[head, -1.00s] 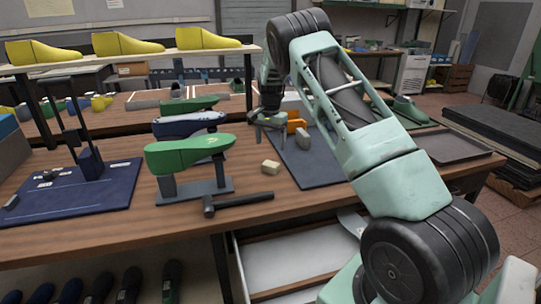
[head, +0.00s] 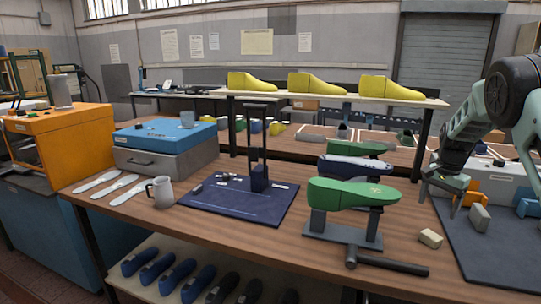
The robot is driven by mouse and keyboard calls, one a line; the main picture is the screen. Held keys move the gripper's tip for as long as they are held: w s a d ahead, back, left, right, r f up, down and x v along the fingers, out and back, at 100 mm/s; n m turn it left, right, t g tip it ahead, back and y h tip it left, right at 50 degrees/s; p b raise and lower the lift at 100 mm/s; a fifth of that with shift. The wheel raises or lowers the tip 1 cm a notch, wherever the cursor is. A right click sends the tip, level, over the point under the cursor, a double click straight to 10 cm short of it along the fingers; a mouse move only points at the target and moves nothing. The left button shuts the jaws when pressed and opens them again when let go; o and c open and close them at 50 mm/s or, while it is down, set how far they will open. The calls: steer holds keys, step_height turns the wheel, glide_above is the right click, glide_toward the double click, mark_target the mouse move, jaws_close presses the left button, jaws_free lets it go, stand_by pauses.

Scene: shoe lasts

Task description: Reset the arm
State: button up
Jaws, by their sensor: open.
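My gripper (head: 446,189) is at the right of the head view, above the dark mat (head: 470,245) on the wooden workbench (head: 290,240). Its fingers point down and are apart, with nothing seen between them. An orange block (head: 467,199) and a grey block (head: 480,217) are close by it to the right. My arm comes in from the right edge, bent at the elbow, and part of it is outside the view.
Green and blue lasts stand on a rack left of my gripper; the front green last (head: 350,194) is nearest. A hammer (head: 385,262) and a cream block (head: 430,238) lie in front. A blue mat (head: 240,205) holds an upright stand. A mug (head: 160,192) stands further left.

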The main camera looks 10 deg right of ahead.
steer(key=s+a+r+n, duration=0.3)
steer(key=s+a+n, duration=0.7)
steer(key=s+a, duration=0.9)
steer(key=s+a+r+n, duration=0.3)
steer(key=s+a+n, duration=0.8)
steer(key=s+a, duration=0.9)
steer(key=a, duration=0.3)
steer(key=shift+r+y, duration=0.15)
steer(key=shift+y, duration=0.15)
